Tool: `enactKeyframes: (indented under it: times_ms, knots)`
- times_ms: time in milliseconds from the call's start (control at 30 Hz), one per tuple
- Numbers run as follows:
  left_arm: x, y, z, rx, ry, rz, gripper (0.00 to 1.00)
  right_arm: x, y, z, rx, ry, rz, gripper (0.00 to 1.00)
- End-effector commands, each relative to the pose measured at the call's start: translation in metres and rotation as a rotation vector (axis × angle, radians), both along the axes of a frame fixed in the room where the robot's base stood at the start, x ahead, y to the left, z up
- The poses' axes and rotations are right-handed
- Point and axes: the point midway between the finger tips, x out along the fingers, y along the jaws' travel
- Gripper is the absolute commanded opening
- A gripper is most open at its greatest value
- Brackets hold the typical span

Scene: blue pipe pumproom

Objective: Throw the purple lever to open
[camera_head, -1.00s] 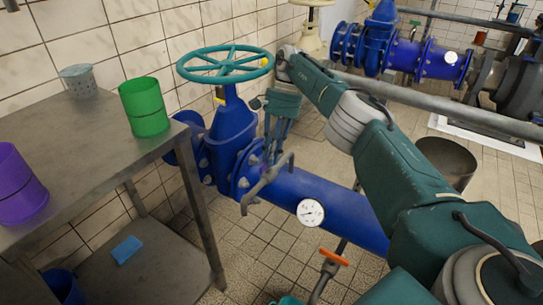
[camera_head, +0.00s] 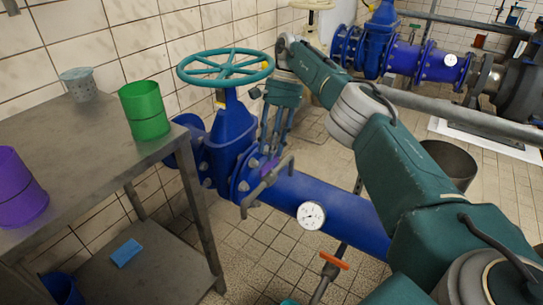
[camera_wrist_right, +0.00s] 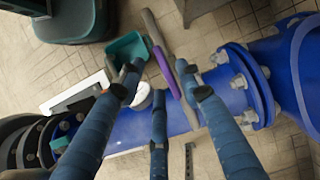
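The purple lever (camera_head: 268,170) is a slim bar with a purple middle and grey ends, above the blue pipe in front of the valve body. In the right wrist view the lever (camera_wrist_right: 185,77) runs slantwise across the pipe, beyond my fingertips. My right gripper (camera_head: 271,150) hangs above and just behind it in the head view, fingers pointing down. In the right wrist view its fingers are spread, with the lever between the finger tips' directions; I cannot tell whether any finger touches it. My left gripper is in neither view.
A teal handwheel (camera_head: 225,66) stands close beside my right gripper. The blue pipe (camera_head: 345,219) carries a white gauge (camera_head: 311,215). A metal table (camera_head: 88,130) with a green cup (camera_head: 144,110) and a purple cup (camera_head: 20,187) stands left. An orange-handled valve (camera_head: 334,261) is in front.

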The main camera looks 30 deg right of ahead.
Motion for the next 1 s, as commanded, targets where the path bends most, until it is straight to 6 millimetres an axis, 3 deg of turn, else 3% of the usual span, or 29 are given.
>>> enactKeyframes:
  times_ms: [100,333,1000]
  knots:
    - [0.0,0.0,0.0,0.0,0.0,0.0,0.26,0.001,0.0,0.026,0.001,-0.004,-0.002,0.35]
    - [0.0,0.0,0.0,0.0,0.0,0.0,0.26,0.001,0.0,0.056,0.0,-0.003,-0.001,0.35]
    - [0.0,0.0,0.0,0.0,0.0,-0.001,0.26,0.0,0.0,0.061,0.0,0.0,-0.001,0.35]
